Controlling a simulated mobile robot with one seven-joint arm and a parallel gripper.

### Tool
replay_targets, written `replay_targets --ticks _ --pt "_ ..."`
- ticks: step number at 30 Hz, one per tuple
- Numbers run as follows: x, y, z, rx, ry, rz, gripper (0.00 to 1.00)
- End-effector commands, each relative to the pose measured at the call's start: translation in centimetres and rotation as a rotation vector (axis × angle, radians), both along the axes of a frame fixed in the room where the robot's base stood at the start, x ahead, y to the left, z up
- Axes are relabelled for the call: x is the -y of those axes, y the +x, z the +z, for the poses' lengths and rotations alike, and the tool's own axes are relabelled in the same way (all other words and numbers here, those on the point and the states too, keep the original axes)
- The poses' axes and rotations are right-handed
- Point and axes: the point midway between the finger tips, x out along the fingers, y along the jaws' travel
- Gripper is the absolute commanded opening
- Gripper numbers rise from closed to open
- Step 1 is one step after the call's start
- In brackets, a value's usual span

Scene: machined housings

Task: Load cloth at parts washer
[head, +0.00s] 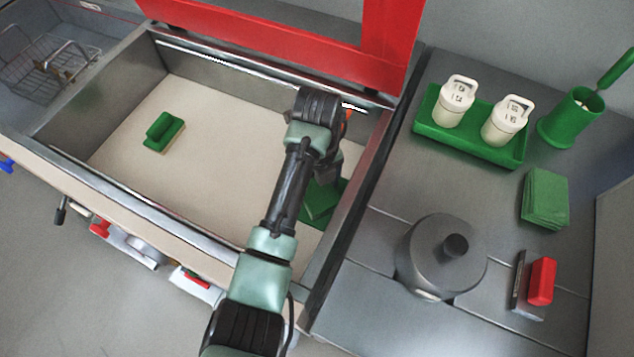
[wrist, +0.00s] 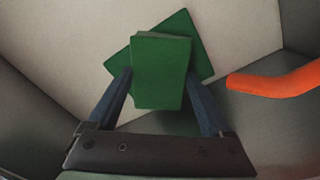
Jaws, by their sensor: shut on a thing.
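The parts washer basin (head: 215,165) is an open steel tub with a pale floor, its red lid (head: 300,30) raised behind it. My gripper (wrist: 160,88) is inside the right end of the basin, shut on a folded green cloth (wrist: 160,60). Beneath the held cloth, another flat green piece (wrist: 200,45) shows turned at an angle; whether they touch I cannot tell. In the head view the green cloth (head: 322,203) shows beside my arm, which hides my fingers. An orange curved spout (wrist: 275,82) is close to the right of the cloth.
A green brush (head: 163,132) lies in the basin's left part. On the right counter are a green tray (head: 470,138) with two white containers, a green cup (head: 572,118), stacked green cloths (head: 545,198), a grey lidded pot (head: 440,258) and a red block (head: 541,281). A wire basket (head: 45,65) stands left.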

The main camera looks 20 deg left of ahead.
Motion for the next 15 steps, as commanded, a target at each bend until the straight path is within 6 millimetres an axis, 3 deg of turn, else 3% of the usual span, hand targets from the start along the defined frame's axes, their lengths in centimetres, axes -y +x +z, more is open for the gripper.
replay_targets --ticks 15 --pt "0.0 -0.1 4.0 -0.002 -0.001 0.000 0.39"
